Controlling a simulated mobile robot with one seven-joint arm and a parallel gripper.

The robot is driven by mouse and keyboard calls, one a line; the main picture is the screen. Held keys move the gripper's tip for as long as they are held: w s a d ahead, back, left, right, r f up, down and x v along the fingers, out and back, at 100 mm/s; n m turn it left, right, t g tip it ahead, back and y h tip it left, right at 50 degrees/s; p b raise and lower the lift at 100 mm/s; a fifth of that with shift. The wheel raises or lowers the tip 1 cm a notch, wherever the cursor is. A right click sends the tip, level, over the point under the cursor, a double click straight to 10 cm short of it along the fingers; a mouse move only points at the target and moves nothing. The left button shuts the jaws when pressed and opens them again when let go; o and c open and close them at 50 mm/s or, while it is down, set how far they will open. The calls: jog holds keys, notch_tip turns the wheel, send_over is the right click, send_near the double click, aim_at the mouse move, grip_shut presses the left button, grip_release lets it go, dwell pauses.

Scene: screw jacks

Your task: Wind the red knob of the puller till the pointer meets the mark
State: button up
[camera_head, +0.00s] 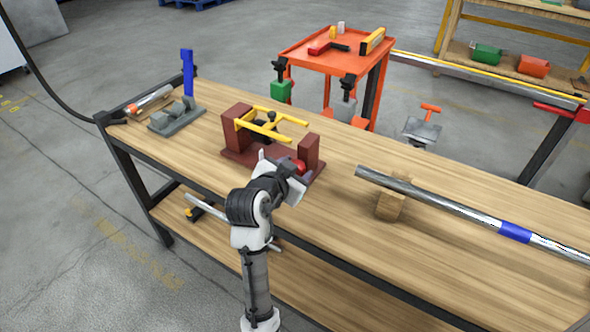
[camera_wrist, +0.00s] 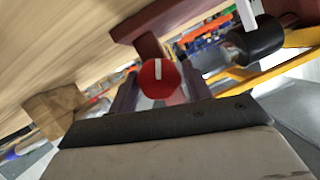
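The puller stands on the workbench in the head view, with a dark red frame (camera_head: 236,130) and yellow arms (camera_head: 272,130). Its red knob (camera_head: 299,166) is at the frame's near right end, partly hidden by my gripper (camera_head: 289,172). In the wrist view the round red knob (camera_wrist: 160,88) faces the camera with a white line on it, close to upright. My gripper's two dark fingers (camera_wrist: 160,92) are apart, one on each side of the knob. I cannot tell whether they touch it. I cannot make out the pointer or the mark.
A metal bar (camera_head: 445,204) with a blue band rests on a wooden block (camera_head: 391,206) to the right. A grey fixture with a blue upright (camera_head: 188,72) stands at the left. A red cart (camera_head: 335,60) is behind the workbench (camera_head: 345,235). Bare wood lies in front of the bar.

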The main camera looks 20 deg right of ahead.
jog(key=shift+o, duration=1.2)
jog(key=p+v, duration=0.9)
jog(key=v, duration=0.4)
jog(key=shift+s+a+p, duration=0.2)
jog(key=shift+s+p, duration=0.15)
jog(key=shift+p, duration=0.05)
jog(key=shift+r, duration=0.1)
